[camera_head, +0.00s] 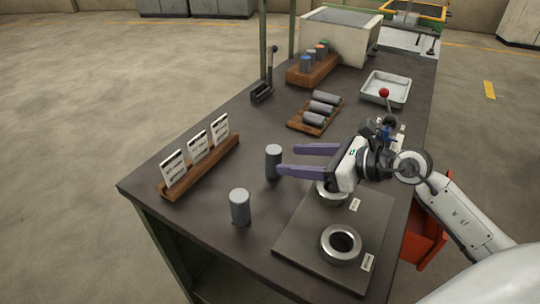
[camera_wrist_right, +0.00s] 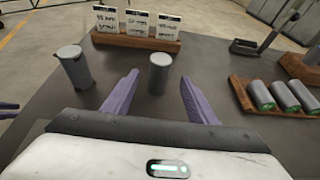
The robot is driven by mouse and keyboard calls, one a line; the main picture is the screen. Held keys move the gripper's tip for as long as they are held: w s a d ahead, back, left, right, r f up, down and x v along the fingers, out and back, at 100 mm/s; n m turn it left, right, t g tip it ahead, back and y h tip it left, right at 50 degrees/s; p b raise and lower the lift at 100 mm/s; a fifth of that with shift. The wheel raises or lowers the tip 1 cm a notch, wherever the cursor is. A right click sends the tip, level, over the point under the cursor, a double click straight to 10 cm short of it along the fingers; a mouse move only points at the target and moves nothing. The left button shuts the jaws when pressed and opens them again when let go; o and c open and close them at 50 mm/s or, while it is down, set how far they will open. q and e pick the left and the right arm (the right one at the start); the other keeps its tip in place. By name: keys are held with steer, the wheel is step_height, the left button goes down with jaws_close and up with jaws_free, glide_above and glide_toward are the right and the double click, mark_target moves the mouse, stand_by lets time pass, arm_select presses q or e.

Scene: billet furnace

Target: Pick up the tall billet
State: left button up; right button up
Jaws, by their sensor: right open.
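Two plain grey upright cylinders stand on the dark bench. One grey billet (camera_head: 273,163) is just off the fingertips of my right gripper (camera_head: 287,159). The other billet (camera_head: 240,208) stands nearer the bench's front left. The wrist view shows the first billet (camera_wrist_right: 159,74) in line with the gap between the open purple fingers (camera_wrist_right: 160,82), and the other billet (camera_wrist_right: 75,68) left of them. Their heights look close; I cannot tell surely which is taller. My right gripper is open and empty.
A plate (camera_head: 300,243) with metal rings (camera_head: 342,244) lies below and in front of the right gripper. A wooden rack with label cards (camera_head: 198,153) stands left. A wooden tray with lying cylinders (camera_head: 316,112) and a metal tray (camera_head: 386,88) are behind.

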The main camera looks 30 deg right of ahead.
mark_target(281, 158)
steer(key=shift+p+x, duration=0.45)
steer(key=shift+x, duration=3.05)
steer(key=shift+s+a+f, duration=0.1)
jaws_close()
steer(key=shift+r, duration=0.25)
